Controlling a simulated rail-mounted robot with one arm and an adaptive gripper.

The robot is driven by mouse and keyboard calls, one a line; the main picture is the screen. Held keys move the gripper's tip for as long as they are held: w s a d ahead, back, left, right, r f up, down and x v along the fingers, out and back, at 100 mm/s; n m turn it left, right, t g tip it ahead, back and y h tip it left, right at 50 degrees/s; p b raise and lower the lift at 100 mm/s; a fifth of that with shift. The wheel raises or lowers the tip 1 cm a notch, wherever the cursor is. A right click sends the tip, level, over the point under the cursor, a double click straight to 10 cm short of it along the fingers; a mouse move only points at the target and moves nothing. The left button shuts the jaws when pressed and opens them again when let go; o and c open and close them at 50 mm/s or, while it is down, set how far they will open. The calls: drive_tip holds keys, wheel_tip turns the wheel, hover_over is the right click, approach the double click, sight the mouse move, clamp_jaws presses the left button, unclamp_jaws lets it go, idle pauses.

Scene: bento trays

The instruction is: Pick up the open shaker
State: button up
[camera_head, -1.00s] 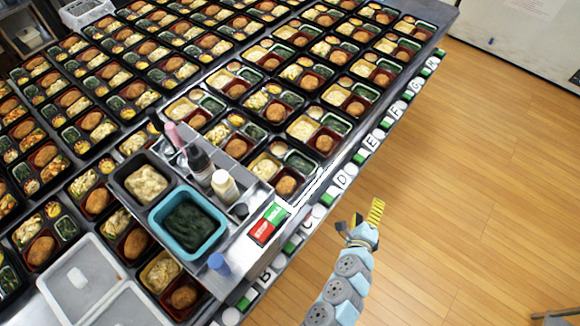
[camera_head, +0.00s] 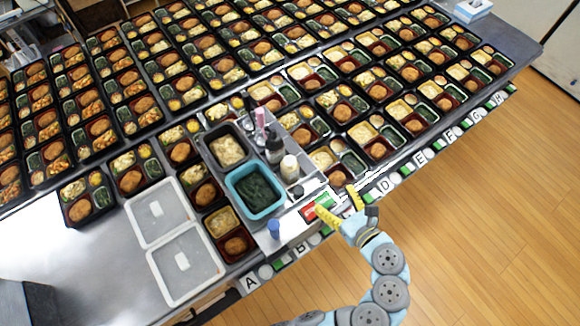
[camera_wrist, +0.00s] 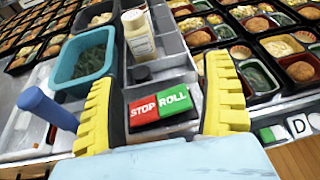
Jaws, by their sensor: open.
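A cream bottle (camera_head: 289,168) stands upright in the grey caddy, and I take it as a likely shaker. It also shows in the wrist view (camera_wrist: 138,36), at the top between my fingers. I cannot tell which one is open. My gripper (camera_head: 339,203) is open and empty, with yellow ribbed fingers over the caddy's front end. In the wrist view my gripper (camera_wrist: 162,82) spans the red-green STOP/ROLL panel (camera_wrist: 160,105), short of the cream bottle.
A dark round piece (camera_head: 297,191) sits just in front of the cream bottle. A teal tub (camera_head: 228,183) of dark greens and a tub of pale food (camera_head: 210,140) are left of the bottles. A blue handle (camera_wrist: 47,106) stands left of my fingers. Filled bento trays (camera_head: 376,150) crowd the table.

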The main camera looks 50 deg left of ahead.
drive_tip(key=s+r+g, duration=0.1)
drive_tip(key=s, duration=0.1)
drive_tip(key=b, duration=0.2)
approach(293, 169)
drive_tip(key=a+f, duration=0.1)
drive_tip(key=a, duration=0.1)
drive_tip(key=shift+w+p+x, duration=0.2)
drive_tip(key=shift+p+x, duration=0.05)
drive_tip(key=shift+x, duration=0.95)
drive_tip(key=shift+w+p+x, duration=0.2)
drive_tip(key=shift+w+x, duration=0.05)
drive_tip(key=shift+x, duration=0.95)
drive_tip(key=shift+s+p+x, duration=0.15)
drive_tip(key=shift+p+x, duration=0.1)
drive_tip(key=shift+x, duration=0.7)
drive_tip(key=shift+s+p+x, duration=0.15)
drive_tip(key=shift+p+x, duration=0.05)
drive_tip(key=shift+x, duration=0.7)
drive_tip(key=shift+w+a+f, duration=0.1)
drive_tip(key=shift+w+a, duration=0.1)
drive_tip(key=shift+a, duration=0.45)
drive_tip(key=c, duration=1)
